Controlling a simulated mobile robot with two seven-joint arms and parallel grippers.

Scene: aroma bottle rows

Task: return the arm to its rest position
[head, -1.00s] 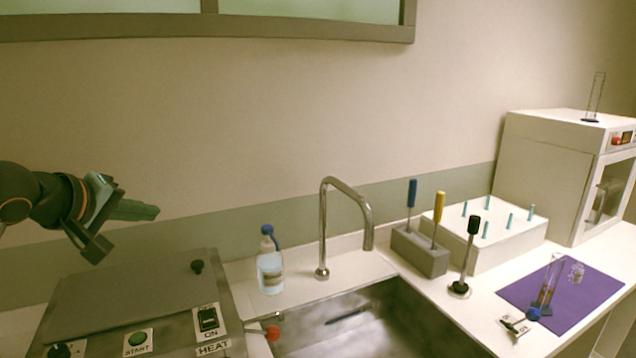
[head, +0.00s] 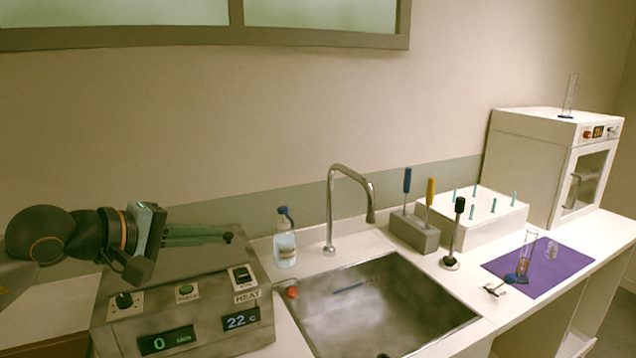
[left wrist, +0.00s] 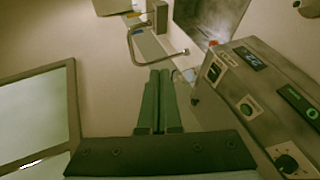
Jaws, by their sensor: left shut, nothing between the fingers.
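My left gripper (head: 198,235) comes in from the left in the head view. Its two green fingers lie close together, shut and empty, above the back part of the hotplate device (head: 190,270). In the left wrist view the shut fingers (left wrist: 160,100) point toward the faucet and the bottle. Nothing is between them. My right gripper is in neither view.
A steel sink (head: 385,305) with a curved faucet (head: 332,205) is right of the hotplate. A blue-capped bottle (head: 285,248) stands between them. Further right are a grey tool block (head: 414,232), white peg rack (head: 490,220), purple mat (head: 560,262) and white oven (head: 530,150).

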